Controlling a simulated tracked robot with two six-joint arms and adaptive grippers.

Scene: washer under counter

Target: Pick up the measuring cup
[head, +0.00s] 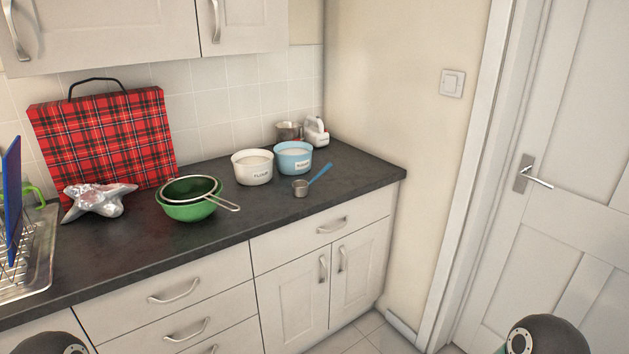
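The measuring cup (300,188) is a small metal cup with a long blue handle. It sits on the dark counter (230,232), in front of the blue sugar bowl, and its handle points up and to the right. Only dark rounded parts of my arms show at the bottom left and bottom right corners. Neither of my grippers is in view.
A white flour bowl (252,169) and a blue bowl (293,159) stand close behind the cup. A green bowl with a strainer (190,205) is to its left. A metal pot (288,131) and a white mixer (316,133) stand behind. The counter's right end is clear.

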